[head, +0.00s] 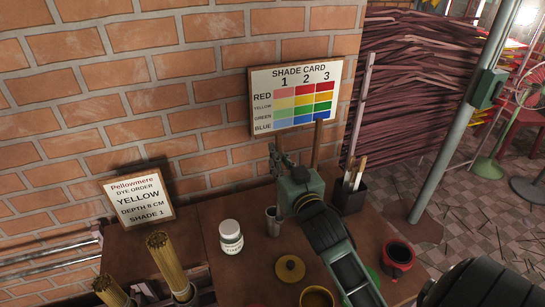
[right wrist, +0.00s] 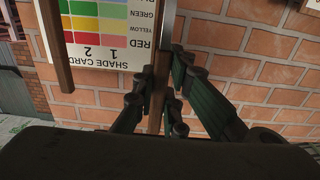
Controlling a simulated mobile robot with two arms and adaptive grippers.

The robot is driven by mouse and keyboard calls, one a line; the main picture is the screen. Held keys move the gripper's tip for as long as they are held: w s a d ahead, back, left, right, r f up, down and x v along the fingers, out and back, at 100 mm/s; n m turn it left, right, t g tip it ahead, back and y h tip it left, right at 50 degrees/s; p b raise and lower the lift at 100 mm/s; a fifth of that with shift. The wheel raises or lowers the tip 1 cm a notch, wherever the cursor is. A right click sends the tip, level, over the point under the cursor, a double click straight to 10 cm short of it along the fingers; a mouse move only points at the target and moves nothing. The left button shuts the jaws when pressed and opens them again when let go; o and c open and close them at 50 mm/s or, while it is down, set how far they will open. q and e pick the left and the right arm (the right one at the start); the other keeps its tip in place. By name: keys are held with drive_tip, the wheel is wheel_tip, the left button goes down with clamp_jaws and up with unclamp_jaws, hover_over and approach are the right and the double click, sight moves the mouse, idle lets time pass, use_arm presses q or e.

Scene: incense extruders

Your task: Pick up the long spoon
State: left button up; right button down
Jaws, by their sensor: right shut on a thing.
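The spoon's bowl cannot be made out. In the head view the fingers hide most of the spoon. My left gripper is not in view.
A white jar (head: 230,238) and a brass lid (head: 290,268) stand near the cup. Bundles of incense sticks (head: 170,262) are at the left. A dark holder (head: 348,196) and a red-and-black pot (head: 397,258) are at the right.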

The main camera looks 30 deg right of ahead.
drive_tip(key=v, duration=1.4)
drive_tip(key=shift+b, duration=0.35)
drive_tip(key=shift+w+a+r, duration=0.1)
